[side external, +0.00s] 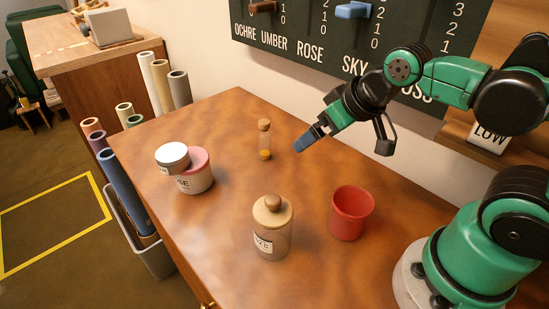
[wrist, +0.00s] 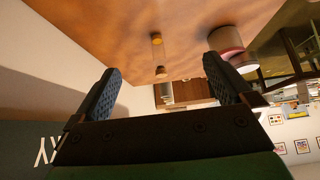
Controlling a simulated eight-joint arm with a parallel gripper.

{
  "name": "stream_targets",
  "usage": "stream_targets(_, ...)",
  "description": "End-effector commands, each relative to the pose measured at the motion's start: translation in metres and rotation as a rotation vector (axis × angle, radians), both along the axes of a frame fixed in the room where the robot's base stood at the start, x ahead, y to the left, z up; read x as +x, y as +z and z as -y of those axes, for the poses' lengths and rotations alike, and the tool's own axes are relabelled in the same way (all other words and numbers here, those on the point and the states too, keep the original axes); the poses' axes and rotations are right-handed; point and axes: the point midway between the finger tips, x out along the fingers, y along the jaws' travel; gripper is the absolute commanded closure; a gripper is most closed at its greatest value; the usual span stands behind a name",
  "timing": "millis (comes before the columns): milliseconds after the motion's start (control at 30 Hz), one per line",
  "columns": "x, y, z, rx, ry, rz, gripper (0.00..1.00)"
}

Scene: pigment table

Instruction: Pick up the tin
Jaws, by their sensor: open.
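A small round tin (side external: 172,155) with a pale top and metallic side is at the left of the table. It appears to rest off-centre on the pink-lidded tub (side external: 196,182), overhanging to the left; the exact contact is hard to tell. In the wrist view the tin (wrist: 245,67) shows partly beside the pink-and-white tub (wrist: 227,40), near the right finger. My gripper (side external: 301,146) is open and empty above the table, well to the right of the tin. Its two fingers (wrist: 162,74) stand apart in the wrist view.
A slim corked vial (side external: 265,142) stands between the tub and my gripper. A wooden-lidded jar (side external: 271,235) and a red cup (side external: 351,213) stand nearer the front. Rolled tubes (side external: 122,180) fill a bin beyond the left table edge.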

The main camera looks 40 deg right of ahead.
Motion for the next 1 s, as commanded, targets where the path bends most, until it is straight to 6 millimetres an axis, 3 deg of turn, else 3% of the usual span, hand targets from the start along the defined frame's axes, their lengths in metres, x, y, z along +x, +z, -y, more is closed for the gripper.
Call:
stream_targets(567, 0.003, 0.001, -0.003, 0.009, 0.018, -0.005, 0.0)
stream_targets(767, 0.034, 0.007, -0.026, 0.08, 0.181, -0.026, 0.0)
stream_targets(1000, 0.093, 0.003, -0.067, 0.217, 0.501, 0.029, 0.0)
